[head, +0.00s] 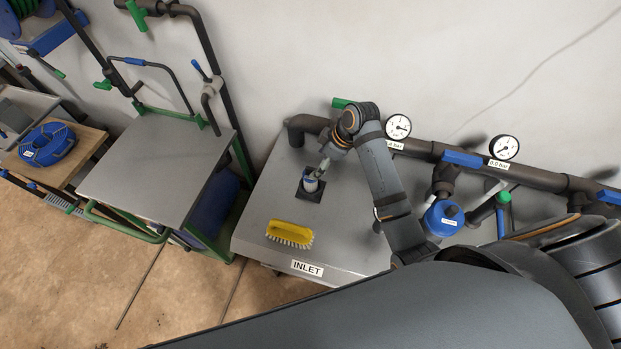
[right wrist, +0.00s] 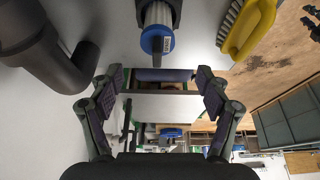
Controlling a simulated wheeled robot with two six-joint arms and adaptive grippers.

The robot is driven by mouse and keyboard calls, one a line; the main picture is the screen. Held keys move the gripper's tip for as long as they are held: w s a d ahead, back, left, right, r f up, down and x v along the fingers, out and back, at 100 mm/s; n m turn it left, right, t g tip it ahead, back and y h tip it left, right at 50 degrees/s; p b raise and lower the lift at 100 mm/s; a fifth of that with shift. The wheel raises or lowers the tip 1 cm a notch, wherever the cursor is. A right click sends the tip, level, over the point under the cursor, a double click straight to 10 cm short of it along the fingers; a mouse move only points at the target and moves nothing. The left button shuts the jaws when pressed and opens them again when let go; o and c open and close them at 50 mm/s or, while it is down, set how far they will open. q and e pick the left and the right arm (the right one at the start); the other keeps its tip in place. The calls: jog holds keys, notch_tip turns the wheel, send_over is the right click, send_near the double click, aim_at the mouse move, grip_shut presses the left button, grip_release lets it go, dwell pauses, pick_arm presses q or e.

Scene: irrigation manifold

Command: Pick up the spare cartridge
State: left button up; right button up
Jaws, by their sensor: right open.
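The spare cartridge (head: 311,183) stands upright in a black square holder (head: 309,194) on the grey bench top. In the right wrist view the cartridge (right wrist: 158,38) shows a pale body and a blue end with a small white label. My right gripper (head: 321,168) is at the cartridge's top in the head view and partly covers it. In the right wrist view my right gripper (right wrist: 160,80) has its fingers wide apart with nothing between them; the cartridge lies just past the fingertips, roughly centred.
A yellow brush (head: 290,234) lies on the bench (head: 258,217) in front of the holder, above the INLET label. A dark pipe (head: 435,150) with gauges (head: 398,126) runs along the wall. A blue-capped housing (head: 444,218) stands right of my arm. A grey cart (head: 155,170) stands left.

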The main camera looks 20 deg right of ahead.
aim_at(312, 169)
jog(key=shift+w+a+f, duration=0.25)
jog(key=shift+w+f, duration=0.4)
jog(key=shift+f, duration=0.2)
jog(key=shift+a+f+p, duration=0.2)
jog(key=shift+f+p, duration=0.15)
jog(key=shift+f, duration=0.1)
jog(key=x, duration=0.3)
jog(key=shift+a+f+p, duration=0.15)
jog(key=shift+f+p, duration=0.15)
jog(key=shift+p, duration=0.1)
jog(key=shift+f, duration=0.2)
jog(key=c, duration=0.5)
pick_arm(q)
jog(key=w, duration=0.1)
jog(key=w+r, duration=0.1)
jog(key=w, duration=0.1)
jog(key=shift+w+r, duration=0.2)
jog(key=shift+r, duration=0.2)
pick_arm(e)
jog(key=c, duration=1)
